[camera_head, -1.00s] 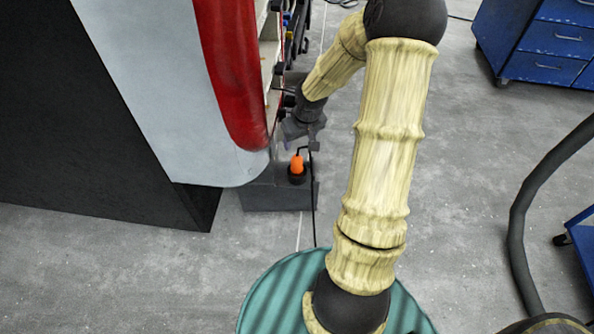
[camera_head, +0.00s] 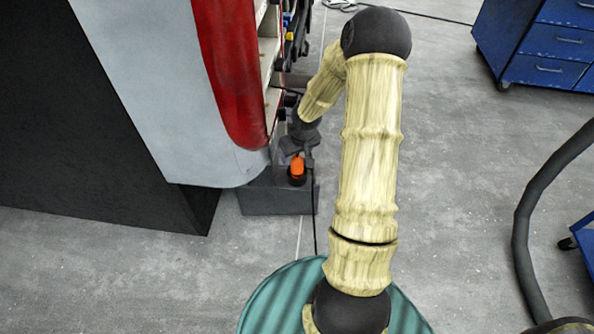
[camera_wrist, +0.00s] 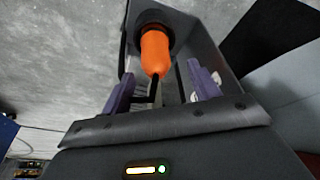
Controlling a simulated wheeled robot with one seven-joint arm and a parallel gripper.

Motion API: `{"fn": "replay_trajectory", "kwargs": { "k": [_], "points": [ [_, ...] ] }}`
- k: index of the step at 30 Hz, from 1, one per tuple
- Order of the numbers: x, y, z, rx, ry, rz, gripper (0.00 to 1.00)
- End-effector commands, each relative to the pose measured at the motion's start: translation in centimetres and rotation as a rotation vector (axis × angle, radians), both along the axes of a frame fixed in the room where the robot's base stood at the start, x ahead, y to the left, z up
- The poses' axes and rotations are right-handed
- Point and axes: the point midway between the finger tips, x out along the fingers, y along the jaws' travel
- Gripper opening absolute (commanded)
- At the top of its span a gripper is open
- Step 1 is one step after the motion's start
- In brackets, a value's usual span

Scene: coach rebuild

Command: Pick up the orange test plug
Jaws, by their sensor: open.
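The orange test plug (camera_head: 297,166) sits upright in a dark round holder on a grey box (camera_head: 275,200) beside the coach's lower end. In the wrist view the orange plug (camera_wrist: 155,50) is beyond my fingers, its near end roughly level with the gap between them. My gripper (camera_head: 300,152) is open and right by the plug in the head view. In the wrist view my gripper (camera_wrist: 163,85) shows its two purple fingers apart, with nothing held. A dark cable-like strand runs near the plug. Whether the fingers flank the plug is hard to tell.
The red and grey coach panel (camera_head: 232,80) stands close on the left of my arm. A blue drawer cabinet (camera_head: 545,45) is at the upper right. A thick dark hose (camera_head: 530,210) lies on the right. Open grey floor lies between.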

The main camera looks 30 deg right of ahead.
Motion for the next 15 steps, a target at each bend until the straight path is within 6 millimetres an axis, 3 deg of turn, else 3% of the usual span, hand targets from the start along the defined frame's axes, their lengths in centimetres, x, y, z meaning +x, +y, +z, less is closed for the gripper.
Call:
{"fn": "replay_trajectory", "kwargs": {
  "k": [7, 15],
  "points": [
    [0.3, -0.5, -4.0, 0.001, 0.001, 0.001, 0.61],
    [0.7, -0.5, -4.7, 0.000, -0.001, 0.000, 0.61]
  ]
}}
